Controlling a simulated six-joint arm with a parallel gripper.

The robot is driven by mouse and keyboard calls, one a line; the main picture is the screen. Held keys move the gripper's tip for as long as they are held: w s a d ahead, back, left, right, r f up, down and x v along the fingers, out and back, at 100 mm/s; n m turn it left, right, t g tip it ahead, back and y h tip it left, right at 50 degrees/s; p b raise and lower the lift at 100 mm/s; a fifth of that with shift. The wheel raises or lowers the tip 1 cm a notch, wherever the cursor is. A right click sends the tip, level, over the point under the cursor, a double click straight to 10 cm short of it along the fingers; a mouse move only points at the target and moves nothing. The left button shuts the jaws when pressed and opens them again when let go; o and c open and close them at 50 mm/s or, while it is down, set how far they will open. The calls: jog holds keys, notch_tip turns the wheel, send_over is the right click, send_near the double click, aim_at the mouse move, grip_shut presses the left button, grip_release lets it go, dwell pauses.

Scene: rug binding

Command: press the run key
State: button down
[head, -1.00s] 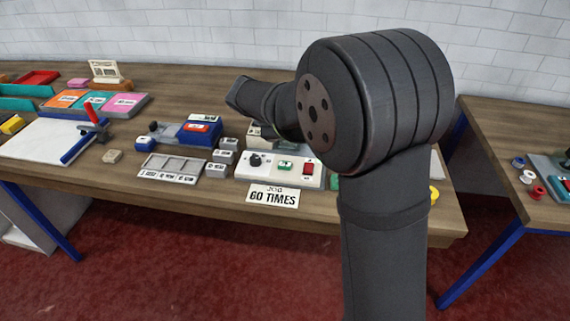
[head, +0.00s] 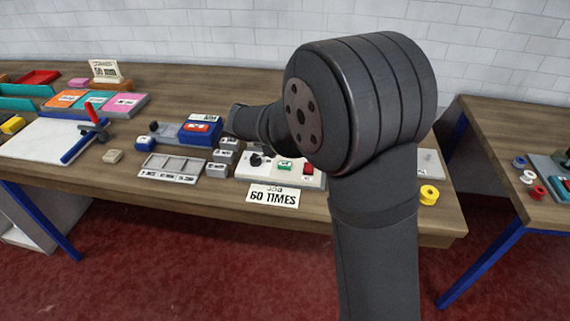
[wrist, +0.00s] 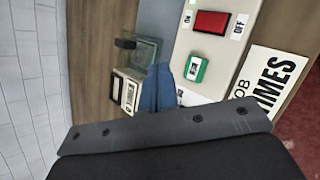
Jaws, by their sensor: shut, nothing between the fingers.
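A green key (head: 285,165) sits on a pale control box (head: 270,178), between a black knob (head: 256,160) and a red switch (head: 308,168). In the wrist view the green key (wrist: 197,68) shows next to the red ON/OFF switch (wrist: 211,22); its marking is too small to read. My gripper's blue fingers (wrist: 160,72) are shut and empty. Their tips appear just left of the green key in the wrist view, with a gap in the picture; their height above the box is unclear. In the head view the fingers are hidden behind my arm.
A yellow roll (head: 429,194) is near the table's right end.

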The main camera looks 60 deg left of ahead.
aim_at(282, 166)
jog(key=shift+f, duration=2.85)
jog(key=shift+f, duration=0.15)
jog(key=shift+f, duration=0.25)
jog(key=shift+f, duration=0.45)
jog(key=shift+r, duration=0.1)
dwell(0.4)
jog(key=shift+r, duration=0.8)
jog(key=shift+r, duration=2.5)
